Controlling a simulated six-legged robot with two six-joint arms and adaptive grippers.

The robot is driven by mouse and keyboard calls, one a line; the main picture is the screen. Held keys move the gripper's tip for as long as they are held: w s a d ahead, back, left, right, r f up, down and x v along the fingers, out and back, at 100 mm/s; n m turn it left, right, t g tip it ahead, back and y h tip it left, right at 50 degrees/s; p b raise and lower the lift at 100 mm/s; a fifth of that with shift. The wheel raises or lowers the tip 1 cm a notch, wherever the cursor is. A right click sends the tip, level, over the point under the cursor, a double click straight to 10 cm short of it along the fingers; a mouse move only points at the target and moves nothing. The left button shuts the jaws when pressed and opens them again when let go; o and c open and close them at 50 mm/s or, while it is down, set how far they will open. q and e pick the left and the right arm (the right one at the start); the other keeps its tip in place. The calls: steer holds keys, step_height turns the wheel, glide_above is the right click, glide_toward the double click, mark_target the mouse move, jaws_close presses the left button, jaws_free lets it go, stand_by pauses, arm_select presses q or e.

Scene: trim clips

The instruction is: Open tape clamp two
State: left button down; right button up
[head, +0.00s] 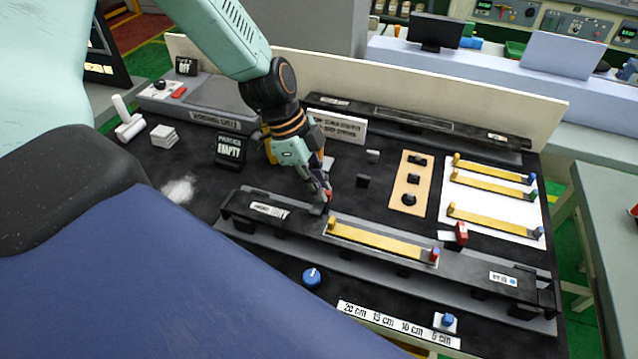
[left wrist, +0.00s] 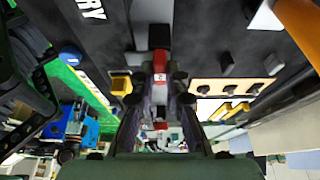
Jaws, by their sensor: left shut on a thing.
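My left gripper (head: 325,203) reaches down to the left end of a yellow strip on the long dark rail (head: 375,268). It is shut on a small red clamp (head: 329,195). In the left wrist view, the red clamp (left wrist: 160,66) sits between the two fingers and carries a white label that seems to read 2. The yellow strip (head: 380,239) lies along the rail, with a blue-and-red end piece at its right. A second red clamp (head: 461,230) stands upright near the strip's right end. My right gripper is not in view.
A blue knob (head: 312,277) and a length scale (head: 398,324) are in front. A sign (head: 230,149) reads EMPTY.

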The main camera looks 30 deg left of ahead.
arm_select(q)
steer(key=n+t+p, duration=0.1)
steer(key=n+p, duration=0.1)
steer(key=n, duration=0.1)
steer(key=shift+s+r, duration=0.15)
steer(key=shift+n+t+y+p, duration=0.3)
steer(key=shift+n+t+y, duration=0.1)
steer(key=shift+n, duration=0.6)
steer(key=shift+d+n+t+y+p, duration=0.15)
steer(key=shift+n+p, duration=0.25)
steer(key=shift+n, duration=0.4)
steer(key=shift+a+n+t+y+p, duration=0.1)
steer(key=shift+n+t+y+p, duration=0.2)
steer(key=shift+n, duration=0.8)
steer(key=n, duration=0.1)
steer(key=n+y, duration=0.1)
steer(key=shift+s+d+n+t+p, duration=0.1)
steer(key=shift+d+n+t+p, duration=0.05)
steer(key=shift+n+t+p, duration=0.2)
steer(key=shift+n+y, duration=0.65)
steer(key=shift+n, duration=1.2)
